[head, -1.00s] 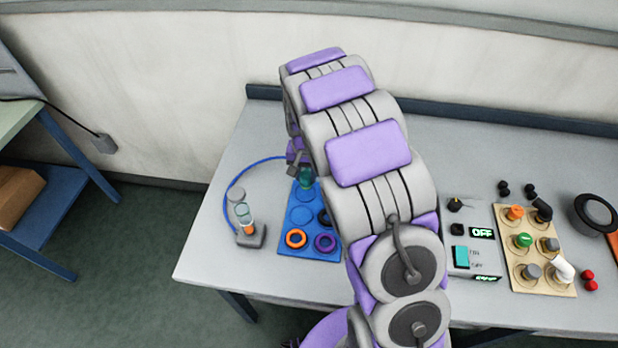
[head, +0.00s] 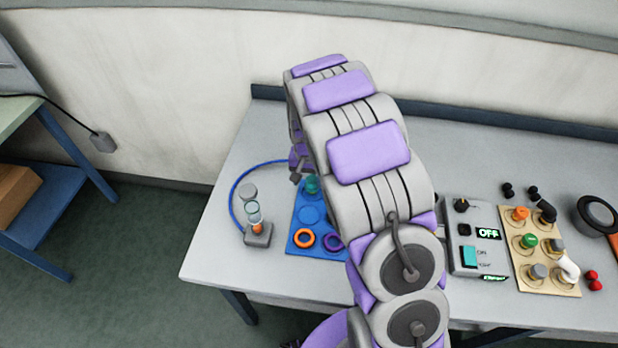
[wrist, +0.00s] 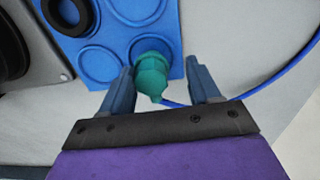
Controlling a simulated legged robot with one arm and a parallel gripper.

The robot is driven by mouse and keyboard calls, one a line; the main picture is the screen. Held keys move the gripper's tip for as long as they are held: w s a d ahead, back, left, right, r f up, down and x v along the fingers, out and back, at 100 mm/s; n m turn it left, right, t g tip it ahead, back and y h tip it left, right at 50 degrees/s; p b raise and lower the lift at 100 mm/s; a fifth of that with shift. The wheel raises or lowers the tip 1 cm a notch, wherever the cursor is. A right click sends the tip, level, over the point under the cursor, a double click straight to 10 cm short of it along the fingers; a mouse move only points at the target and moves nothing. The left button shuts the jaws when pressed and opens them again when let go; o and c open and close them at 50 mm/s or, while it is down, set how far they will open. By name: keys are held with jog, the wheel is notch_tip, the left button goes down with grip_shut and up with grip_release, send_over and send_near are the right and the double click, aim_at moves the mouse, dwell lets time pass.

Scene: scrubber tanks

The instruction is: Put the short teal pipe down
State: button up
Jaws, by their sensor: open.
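The short teal pipe (wrist: 151,76) stands at a corner spot of the blue board (wrist: 95,40), between my gripper's fingers in the wrist view. In the head view the pipe (head: 312,185) shows at the far end of the blue board (head: 303,194), partly beside my arm. In the head view my gripper (head: 297,172) is mostly hidden behind my arm.
An orange ring (head: 304,239) and a purple ring (head: 333,243) lie on the board's near spots. A blue hose (head: 234,197) curves around a small grey stand (head: 258,236) at left. A control box (head: 474,250) and a tan fittings board (head: 548,281) are right of my arm.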

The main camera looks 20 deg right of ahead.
aim_at(309, 180)
jog(key=d+r, duration=0.2)
jog(key=r, duration=0.1)
jog(key=r+p, duration=0.1)
jog(key=r, duration=0.1)
jog(key=shift+d, duration=0.4)
notch_tip(309, 180, up, 7)
jog(key=a+p, duration=0.1)
jog(key=a, duration=0.1)
jog(key=s+d+r, duration=0.3)
jog(key=s+r, duration=0.3)
jog(key=s, duration=0.3)
jog(key=s+a+r+n+g, duration=0.1)
jog(key=s+r+n, duration=0.1)
jog(key=s, duration=1.2)
jog(key=s+a+r+n, duration=0.1)
jog(key=s+n, duration=0.1)
jog(key=s, duration=1.2)
jog(key=shift+r+g, duration=0.35)
jog(key=shift+g, duration=0.05)
jog(key=shift+s+a, duration=0.1)
jog(key=shift+a, duration=0.2)
jog(key=shift+d, duration=0.15)
